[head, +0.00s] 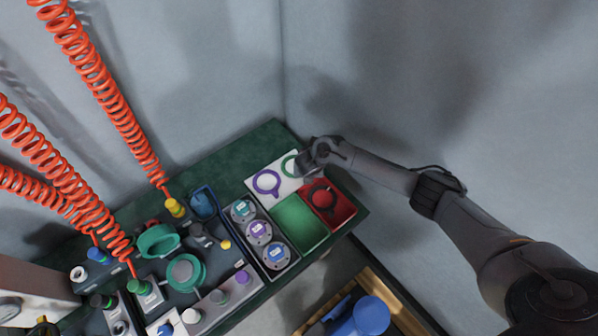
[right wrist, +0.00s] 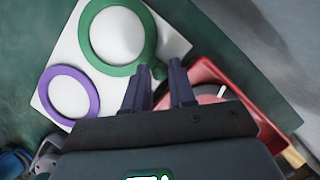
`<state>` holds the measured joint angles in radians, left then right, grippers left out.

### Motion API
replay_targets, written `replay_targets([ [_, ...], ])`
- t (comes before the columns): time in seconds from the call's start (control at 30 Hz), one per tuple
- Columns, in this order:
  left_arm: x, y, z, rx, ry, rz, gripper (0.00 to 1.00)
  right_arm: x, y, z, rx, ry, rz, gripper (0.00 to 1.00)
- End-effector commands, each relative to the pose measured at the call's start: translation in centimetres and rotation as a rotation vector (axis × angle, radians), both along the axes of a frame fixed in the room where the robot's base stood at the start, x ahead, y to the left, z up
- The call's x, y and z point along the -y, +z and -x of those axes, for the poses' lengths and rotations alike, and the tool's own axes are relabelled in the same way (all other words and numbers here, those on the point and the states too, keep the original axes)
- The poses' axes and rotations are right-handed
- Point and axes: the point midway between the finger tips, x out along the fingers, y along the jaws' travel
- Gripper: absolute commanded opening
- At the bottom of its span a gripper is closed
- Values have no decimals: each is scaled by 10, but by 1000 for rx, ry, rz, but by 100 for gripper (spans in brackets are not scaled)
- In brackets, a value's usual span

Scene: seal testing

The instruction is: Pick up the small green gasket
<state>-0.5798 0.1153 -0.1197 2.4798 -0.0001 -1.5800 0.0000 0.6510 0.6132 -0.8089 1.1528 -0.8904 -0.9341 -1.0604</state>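The green gasket (right wrist: 96,58), a flat ring, lies on a white board beside a purple gasket (right wrist: 46,92). In the head view the green gasket (head: 286,166) is partly hidden by my right gripper (head: 303,163). In the right wrist view my right gripper (right wrist: 160,72) has its two fingers apart with nothing visibly held between them. Its left finger overlaps the lower right edge of the green ring; I cannot tell whether they touch. My left gripper is not in view.
The white board (head: 256,198) adjoins a red bin (head: 341,211) holding a round red item, and an empty green bin (head: 300,223). A rack of labelled round pieces (head: 259,232) stands left of them. Orange coiled hoses (head: 100,80) hang over the left side.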

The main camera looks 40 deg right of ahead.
Motion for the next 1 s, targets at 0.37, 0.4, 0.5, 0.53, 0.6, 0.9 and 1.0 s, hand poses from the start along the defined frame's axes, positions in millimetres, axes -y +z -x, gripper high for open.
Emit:
replay_targets([
  [0.37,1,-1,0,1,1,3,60,1,-2,-1,1,0,1,13],
  [0.4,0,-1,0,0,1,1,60,1,-2,-1,1,0,1,7],
  [0.5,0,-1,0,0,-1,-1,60,1,-2,-1,1,0,1,0],
  [0.53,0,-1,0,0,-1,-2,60,1,-2,-1,1,0,0,0],
  [0.6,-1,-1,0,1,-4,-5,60,1,-2,-1,1,0,1,0],
  [0.9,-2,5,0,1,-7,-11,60,1,11,-2,3,1,0,0],
  [1.0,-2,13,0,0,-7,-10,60,2,26,-2,4,-1,1,0],
])
